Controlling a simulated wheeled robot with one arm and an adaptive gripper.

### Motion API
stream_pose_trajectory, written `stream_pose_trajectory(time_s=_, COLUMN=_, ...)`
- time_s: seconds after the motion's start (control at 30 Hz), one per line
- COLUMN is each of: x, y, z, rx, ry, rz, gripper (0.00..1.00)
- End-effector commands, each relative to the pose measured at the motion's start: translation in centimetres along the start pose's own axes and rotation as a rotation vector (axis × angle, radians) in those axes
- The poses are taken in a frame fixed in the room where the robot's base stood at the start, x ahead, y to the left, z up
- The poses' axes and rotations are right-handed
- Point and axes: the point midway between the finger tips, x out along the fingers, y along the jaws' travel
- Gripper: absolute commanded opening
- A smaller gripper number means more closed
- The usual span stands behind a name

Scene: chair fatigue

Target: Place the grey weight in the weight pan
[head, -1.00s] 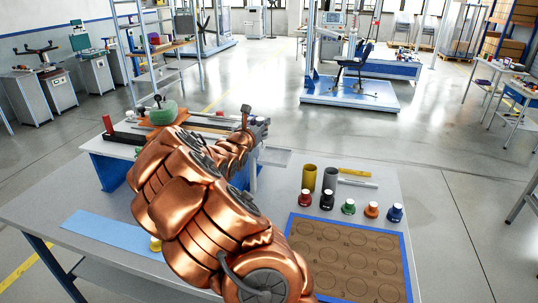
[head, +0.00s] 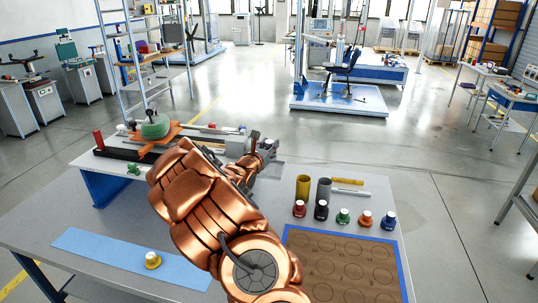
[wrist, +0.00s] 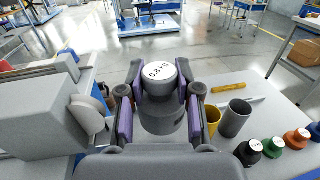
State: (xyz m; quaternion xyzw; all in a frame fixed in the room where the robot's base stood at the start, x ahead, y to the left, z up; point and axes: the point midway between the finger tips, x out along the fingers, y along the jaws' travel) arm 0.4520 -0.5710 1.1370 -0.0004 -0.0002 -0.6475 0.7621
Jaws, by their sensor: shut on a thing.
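My gripper (wrist: 160,118) is shut on the grey weight (wrist: 158,82) in the wrist view. In the head view my gripper (head: 268,152) is at the right end of the bench fixture, and the weight is too small and hidden to make out there. I cannot clearly pick out the weight pan in either view. A round grey disc (wrist: 88,112) on a grey block stands left of my gripper in the wrist view.
The fixture (head: 190,131) carries a green pad (head: 155,127). Several coloured weights, including a red one (head: 299,209), stand in a row behind a blue-edged board (head: 345,265). A yellow cup (head: 303,186) and a grey cup (head: 324,190) stand behind them. A yellow weight (head: 153,260) sits on a blue strip.

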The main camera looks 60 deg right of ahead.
Motion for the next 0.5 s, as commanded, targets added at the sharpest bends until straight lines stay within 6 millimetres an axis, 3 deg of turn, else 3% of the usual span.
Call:
stream_pose_trajectory(time_s=0.17, x=0.0, y=0.1, z=-0.3, rx=0.001, ry=-0.001, rz=0.001, gripper=0.00)
stream_pose_trajectory(time_s=0.5, x=0.0, y=0.1, z=-2.9, rx=-0.001, ry=0.000, rz=0.001, gripper=0.00)
